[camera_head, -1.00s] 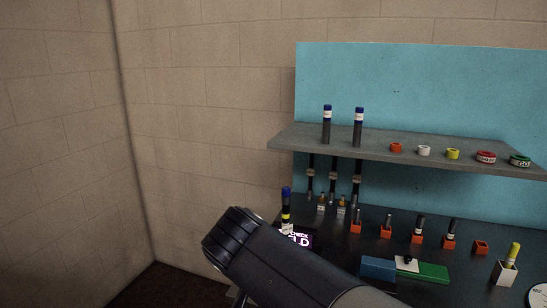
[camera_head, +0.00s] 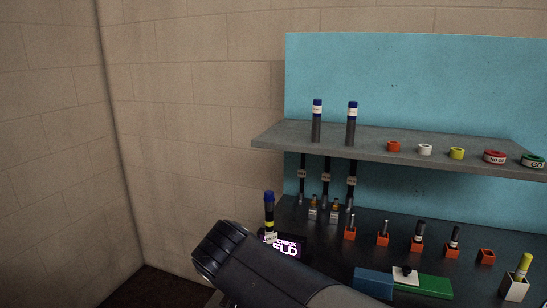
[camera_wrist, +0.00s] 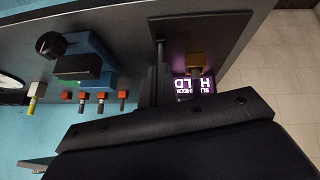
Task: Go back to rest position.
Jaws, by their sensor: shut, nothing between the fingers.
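My gripper (camera_wrist: 160,58) shows in the wrist view as narrow dark fingers above a wide dark body, shut and empty. It points over the dark bench, beside a small lit display with purple-white text (camera_wrist: 190,88). In the head view my dark arm crosses the lower middle and my gripper does not show. The display (camera_head: 287,247) stands just beyond the arm, its lower part hidden. A hose with a blue top and a yellow band (camera_head: 269,212) stands upright at the display's left side.
A grey shelf (camera_head: 385,147) holds two blue-topped hoses (camera_head: 317,120) and several coloured rings. Below, several orange holders (camera_head: 417,249) and a blue, white and green fixture (camera_head: 405,279) stand on the bench. A yellow-topped piece (camera_head: 522,275) sits in a white holder. Bare wall stands left.

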